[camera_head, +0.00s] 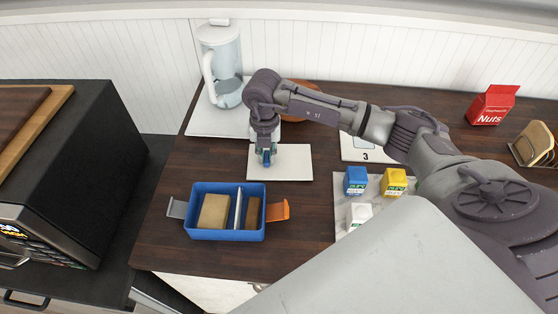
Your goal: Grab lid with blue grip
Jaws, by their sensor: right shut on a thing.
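My right gripper (266,156) reaches down over the left part of a flat white panel (295,163) on the dark wooden counter. It is shut on a small blue piece, seen at its fingertips, which looks like the lid's blue grip (267,161). I cannot tell whether the white panel is the lid itself or a board under it, nor whether the held piece is lifted. My left gripper is not in view.
Blue (355,180), yellow (394,182) and white (358,214) cartons stand right. A glass pitcher (222,68) stands behind left; a red Nuts packet (491,106) stands far right.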

